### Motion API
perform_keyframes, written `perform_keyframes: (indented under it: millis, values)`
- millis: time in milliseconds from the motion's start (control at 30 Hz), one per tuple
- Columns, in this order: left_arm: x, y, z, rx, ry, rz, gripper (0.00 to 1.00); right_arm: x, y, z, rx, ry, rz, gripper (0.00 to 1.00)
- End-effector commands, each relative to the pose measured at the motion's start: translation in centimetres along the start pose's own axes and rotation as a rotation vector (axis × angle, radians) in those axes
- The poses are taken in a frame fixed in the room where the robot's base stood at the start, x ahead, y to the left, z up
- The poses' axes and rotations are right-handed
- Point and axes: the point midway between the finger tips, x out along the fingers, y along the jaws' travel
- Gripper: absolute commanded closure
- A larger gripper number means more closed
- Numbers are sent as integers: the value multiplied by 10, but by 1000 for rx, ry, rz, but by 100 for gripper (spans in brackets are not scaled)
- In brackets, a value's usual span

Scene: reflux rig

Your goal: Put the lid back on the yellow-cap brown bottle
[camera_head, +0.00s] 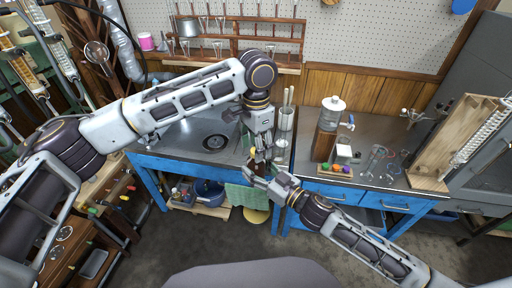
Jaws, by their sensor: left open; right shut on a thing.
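My two grippers meet over the front edge of the blue bench. My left gripper (261,155) points down and is open, just above my right one. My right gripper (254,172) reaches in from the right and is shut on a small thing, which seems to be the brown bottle. The bottle is almost wholly hidden by the fingers. A small yellowish patch, perhaps the yellow cap (259,157), shows by the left fingertips. I cannot tell whether the cap sits on the bottle or apart from it.
A cylinder with rods (286,118) stands behind the grippers. A green towel (243,195) hangs below. A wooden rack (240,40) is on the back wall.

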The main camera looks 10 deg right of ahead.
Motion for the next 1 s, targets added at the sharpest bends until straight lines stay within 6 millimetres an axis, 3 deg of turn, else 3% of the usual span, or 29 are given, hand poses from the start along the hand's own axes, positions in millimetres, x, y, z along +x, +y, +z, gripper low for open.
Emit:
perform_keyframes:
  millis: [700,1000]
  values:
    - [-96,0,-1,0,2,0,47,0,0,-1,0,1,0,100]
    - [-111,0,0,0,0,0,47,0,0,-1,0,1,0,100]
